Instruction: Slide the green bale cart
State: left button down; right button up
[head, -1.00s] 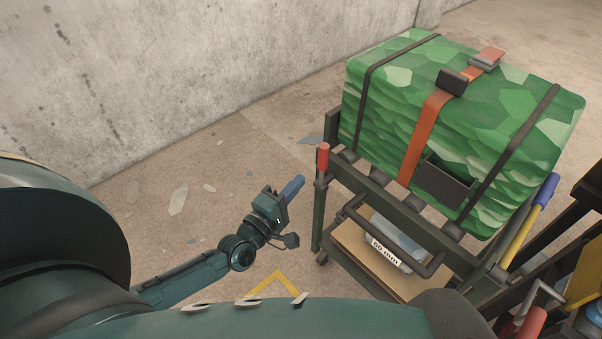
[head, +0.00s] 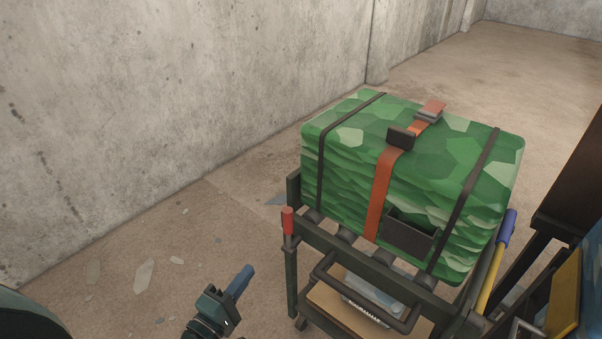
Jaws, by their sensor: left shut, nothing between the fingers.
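The green bale (head: 345,175) sits on top of the dark metal cart (head: 340,237), bound by two black straps and one orange strap (head: 379,195) with a dark buckle. The cart's push handle (head: 345,301) is a dark bar on its near side, above a lower wooden shelf. My left gripper (head: 243,278) is at the bottom of the view, left of the cart and apart from it. Its blue fingers are closed together with nothing between them. My right gripper is not in view.
A concrete wall (head: 180,90) runs along the left and back. Flat debris (head: 143,275) lies on the floor between wall and cart. A yellow-shafted tool with a blue grip (head: 507,228) stands at the cart's right, near dark framework. Floor behind the cart is open.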

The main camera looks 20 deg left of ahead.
aim_at(446, 315)
jog(key=k+j, duration=0.15)
jog(key=k, duration=0.35)
jog(key=k+j, duration=0.15)
jog(key=k, duration=0.35)
